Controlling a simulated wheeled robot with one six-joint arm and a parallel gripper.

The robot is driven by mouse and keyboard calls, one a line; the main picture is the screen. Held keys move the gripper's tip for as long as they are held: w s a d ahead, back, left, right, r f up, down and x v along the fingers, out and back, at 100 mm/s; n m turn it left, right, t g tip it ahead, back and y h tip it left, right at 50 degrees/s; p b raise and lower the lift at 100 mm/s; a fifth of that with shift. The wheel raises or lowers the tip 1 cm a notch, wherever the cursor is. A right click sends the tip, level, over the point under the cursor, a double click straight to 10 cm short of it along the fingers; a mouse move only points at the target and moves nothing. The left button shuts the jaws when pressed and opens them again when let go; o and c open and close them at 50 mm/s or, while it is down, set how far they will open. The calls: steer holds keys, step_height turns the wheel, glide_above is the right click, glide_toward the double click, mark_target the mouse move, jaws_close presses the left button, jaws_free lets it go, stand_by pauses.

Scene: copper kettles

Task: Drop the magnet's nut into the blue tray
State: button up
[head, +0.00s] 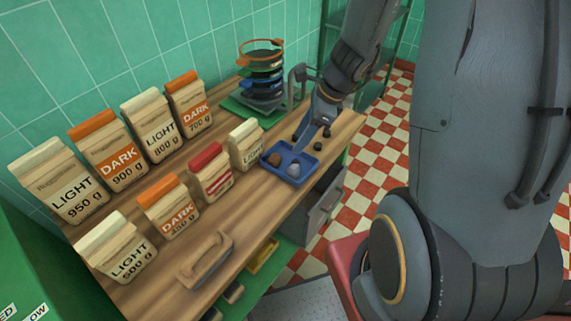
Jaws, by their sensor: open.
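The blue tray (290,181) lies on the wooden counter near its right end. A brown lump (275,159) and a grey lump (293,170) sit in separate parts of it. My gripper (309,140) is open and points down at the tray's far edge, partly overlapping it in the picture. I see nothing held in it. Small dark round pieces (326,132) show around the gripper; I cannot tell which are fingertips and which are loose. No magnet or nut can be clearly made out; a grey bent frame (299,78) stands behind the gripper.
Several paper bags marked LIGHT or DARK stand in two rows on the wooden counter (245,218), the nearest bag (246,145) left of the tray. A wooden handled block (205,262) lies in front.

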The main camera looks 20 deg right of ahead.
steer(key=v, duration=0.6)
steer(key=shift+r, duration=0.35)
steer(key=shift+d, duration=0.15)
steer(key=s+a+n+h+b, duration=0.1)
steer(key=s+n, duration=0.3)
steer(key=n, duration=0.7)
steer(key=s+a+n+h+b, duration=0.1)
steer(key=s+a+n+h, duration=0.2)
steer(key=n, duration=0.8)
steer(key=shift+s+r+n, duration=0.2)
steer(key=shift+s+n, duration=0.1)
steer(key=shift+s, duration=0.15)
